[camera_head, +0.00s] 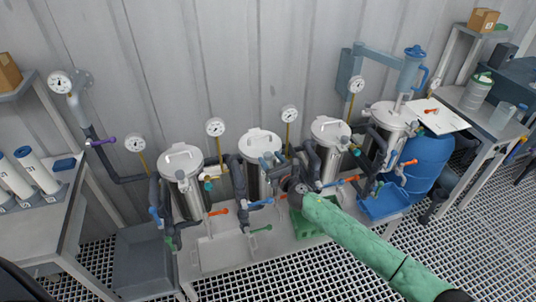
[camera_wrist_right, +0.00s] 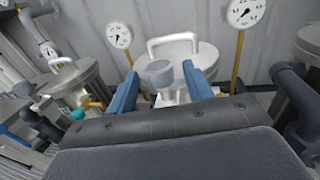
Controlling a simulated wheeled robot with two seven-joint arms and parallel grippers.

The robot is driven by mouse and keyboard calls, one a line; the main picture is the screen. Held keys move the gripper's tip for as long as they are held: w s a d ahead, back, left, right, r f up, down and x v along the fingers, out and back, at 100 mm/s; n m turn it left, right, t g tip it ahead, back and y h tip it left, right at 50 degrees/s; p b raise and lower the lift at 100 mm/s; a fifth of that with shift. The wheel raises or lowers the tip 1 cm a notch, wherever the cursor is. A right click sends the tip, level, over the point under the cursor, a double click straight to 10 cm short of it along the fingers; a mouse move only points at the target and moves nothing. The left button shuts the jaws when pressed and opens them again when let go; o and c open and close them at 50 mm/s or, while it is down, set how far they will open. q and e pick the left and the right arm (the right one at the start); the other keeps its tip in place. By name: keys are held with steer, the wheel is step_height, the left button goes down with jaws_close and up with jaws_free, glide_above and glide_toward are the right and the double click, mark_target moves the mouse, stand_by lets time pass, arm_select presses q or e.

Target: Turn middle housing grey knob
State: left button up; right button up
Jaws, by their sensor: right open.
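Steel housings with white lid handles stand in a row in the head view. The second from the left (camera_head: 262,143) has my right gripper (camera_head: 282,174) in front of it, at its lower right. In the right wrist view, this housing's lid (camera_wrist_right: 190,50) is behind a grey knob (camera_wrist_right: 160,73). The blue-grey fingers of my right gripper (camera_wrist_right: 161,88) are open, one on each side of the knob, with a visible gap at both sides. The knob is hard to make out in the head view. My left gripper is not in view.
Gauges (camera_head: 215,127) on yellow stems stand between the housings. A housing on the left (camera_head: 181,165) has a teal knob (camera_head: 208,185). Dark pipes and coloured valve handles crowd the front. A blue barrel (camera_head: 428,160) stands at right. The wall is close behind.

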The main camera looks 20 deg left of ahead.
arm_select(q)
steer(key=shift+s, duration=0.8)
arm_select(e)
steer(key=shift+x, duration=1.35)
steer(key=shift+c, duration=0.4)
